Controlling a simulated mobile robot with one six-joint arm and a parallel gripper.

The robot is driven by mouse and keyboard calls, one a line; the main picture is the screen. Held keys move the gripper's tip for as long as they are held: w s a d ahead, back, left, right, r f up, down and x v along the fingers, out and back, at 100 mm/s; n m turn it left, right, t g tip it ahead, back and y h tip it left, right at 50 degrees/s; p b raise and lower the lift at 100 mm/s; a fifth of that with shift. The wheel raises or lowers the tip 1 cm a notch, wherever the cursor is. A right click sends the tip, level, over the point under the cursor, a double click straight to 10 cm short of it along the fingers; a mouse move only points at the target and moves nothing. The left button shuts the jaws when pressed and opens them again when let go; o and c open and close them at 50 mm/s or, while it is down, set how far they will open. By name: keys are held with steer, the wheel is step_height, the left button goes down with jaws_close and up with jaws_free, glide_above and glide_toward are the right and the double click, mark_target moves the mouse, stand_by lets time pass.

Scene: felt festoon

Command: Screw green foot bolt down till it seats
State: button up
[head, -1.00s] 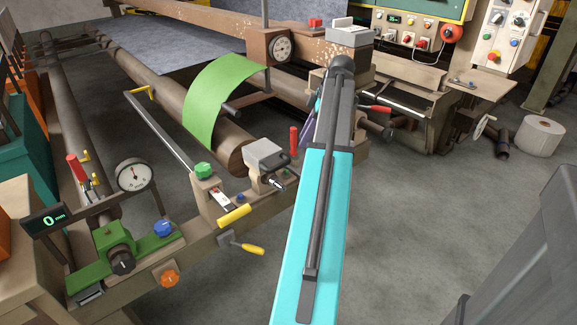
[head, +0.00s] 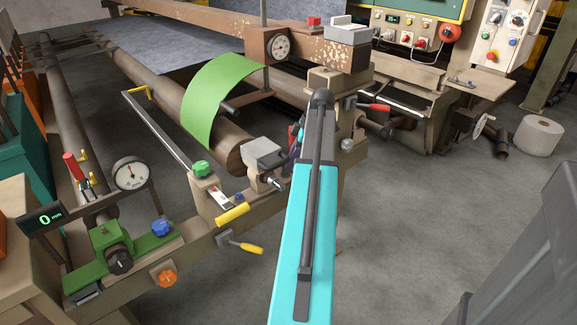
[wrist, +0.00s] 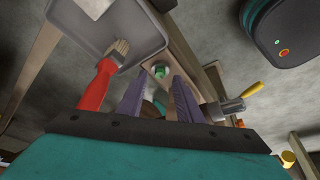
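A green faceted bolt head (head: 202,169) sits on top of a beige block at the near end of the roller frame in the head view. In the wrist view a small green piece (wrist: 160,72) shows on a beige bar beyond the fingertips; it looks like the same bolt, but I cannot be sure. My gripper (wrist: 159,82) has two purple fingers with a clear gap between them, and nothing is visibly clamped. In the head view the fingers are mostly hidden behind my turquoise arm, to the right of the bolt and apart from it.
A grey clamp block (head: 264,154) stands between the bolt and my arm. A yellow-handled crank (head: 246,246) juts out below. A grey tray (wrist: 90,40) and a red-handled brush (wrist: 98,85) are close to the left finger. A dial gauge (head: 130,174) stands left.

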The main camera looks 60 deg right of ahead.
steer(key=shift+x, duration=1.05)
jaws_close()
steer(key=shift+a+r+m, duration=0.1)
steer(key=shift+m, duration=0.2)
steer(key=shift+p, duration=0.35)
steer(key=shift+m+h, duration=0.3)
steer(key=shift+m, duration=0.1)
